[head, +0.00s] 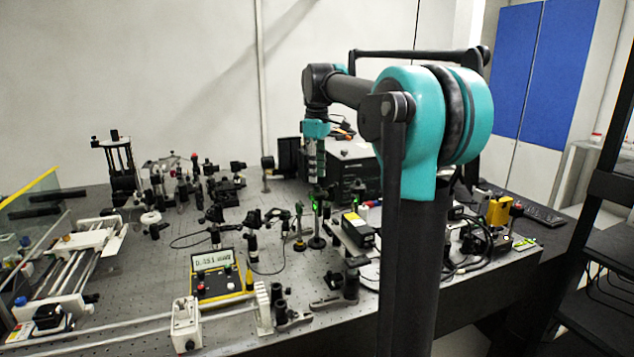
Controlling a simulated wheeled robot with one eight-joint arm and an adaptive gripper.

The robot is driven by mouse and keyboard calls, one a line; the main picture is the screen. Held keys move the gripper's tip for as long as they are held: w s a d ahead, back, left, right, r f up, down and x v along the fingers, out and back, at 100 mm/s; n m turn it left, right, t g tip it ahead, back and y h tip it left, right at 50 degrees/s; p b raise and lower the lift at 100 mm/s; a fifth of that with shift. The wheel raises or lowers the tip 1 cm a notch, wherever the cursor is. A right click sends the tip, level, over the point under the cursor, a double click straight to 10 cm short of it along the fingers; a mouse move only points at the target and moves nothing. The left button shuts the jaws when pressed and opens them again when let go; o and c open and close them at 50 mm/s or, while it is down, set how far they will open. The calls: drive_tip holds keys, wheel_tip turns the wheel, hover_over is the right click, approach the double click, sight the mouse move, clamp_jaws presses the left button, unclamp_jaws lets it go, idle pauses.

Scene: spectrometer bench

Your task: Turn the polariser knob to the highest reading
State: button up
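A yellow-framed power meter (212,262) stands on the optical bench at the lower middle of the head view. Its display shows a reading that looks like 0.483 mW, though the digits are small. My gripper (317,190) hangs down from my teal and black arm over the middle of the bench. Its tips are at or just above a slim post mount (317,225) with a green glint near its top. The polariser knob cannot be made out clearly; it may be hidden at the gripper tips. I cannot tell whether the fingers touch anything or how far they are open.
A black instrument box (352,172) stands behind the gripper. A dark laser-like module (357,230) is close on its right. Several post-mounted optics crowd the left rear. A yellow device (498,210) and cables occupy the right. Bare perforated bench (150,285) shows left of the meter.

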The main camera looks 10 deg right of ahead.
sight(317, 189)
drive_tip(key=shift+f, duration=1.7)
clamp_jaws()
